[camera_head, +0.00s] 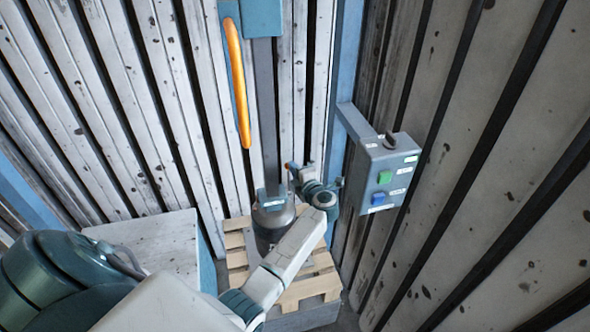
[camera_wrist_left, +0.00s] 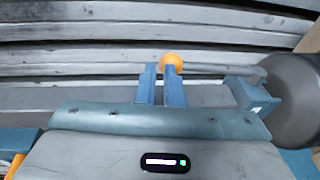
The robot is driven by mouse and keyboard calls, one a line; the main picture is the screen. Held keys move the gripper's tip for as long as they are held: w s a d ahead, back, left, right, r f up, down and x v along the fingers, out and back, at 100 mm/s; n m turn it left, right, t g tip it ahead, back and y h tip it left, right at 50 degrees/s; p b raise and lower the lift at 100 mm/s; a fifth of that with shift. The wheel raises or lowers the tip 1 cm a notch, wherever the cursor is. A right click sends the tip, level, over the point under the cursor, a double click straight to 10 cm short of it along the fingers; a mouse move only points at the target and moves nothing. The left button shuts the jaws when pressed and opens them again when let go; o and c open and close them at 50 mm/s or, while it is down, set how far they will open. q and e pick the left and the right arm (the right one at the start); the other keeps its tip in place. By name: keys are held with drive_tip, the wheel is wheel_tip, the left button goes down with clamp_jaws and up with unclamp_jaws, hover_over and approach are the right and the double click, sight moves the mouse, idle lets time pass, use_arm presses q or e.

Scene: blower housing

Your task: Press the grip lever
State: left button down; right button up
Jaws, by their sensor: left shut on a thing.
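A lever with an orange ball knob (camera_wrist_left: 171,60) shows in the wrist view. Its grey rod (camera_wrist_left: 215,69) runs right toward a round grey housing (camera_wrist_left: 295,95). My left gripper (camera_wrist_left: 161,72) is shut on the lever near the knob, with its blue fingers close together; they hide part of the rod. In the head view my left gripper (camera_head: 293,172) is small, beside the upper side of the grey housing (camera_head: 272,217), and the exact contact is hard to see. My right gripper is not in view.
The housing stands on a wooden pallet (camera_head: 236,256). A long orange handle (camera_head: 237,82) hangs by a grey post. A control box (camera_head: 390,170) with green and blue buttons is at right. A white-topped block (camera_head: 150,240) stands left. Slatted walls close in both sides.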

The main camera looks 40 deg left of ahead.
use_arm(q)
drive_tip(key=s+d+r+p, duration=0.2)
drive_tip(key=s+d+p, duration=0.2)
drive_tip(key=s+p, duration=0.1)
drive_tip(key=s+d+r+p, duration=0.2)
drive_tip(key=s+d+p, duration=0.2)
drive_tip(key=s, duration=0.4)
drive_tip(key=shift+s+d+r+p, duration=0.3)
drive_tip(key=shift+r+p, duration=0.05)
drive_tip(key=shift+p, duration=0.25)
drive_tip(key=shift+f, duration=0.1)
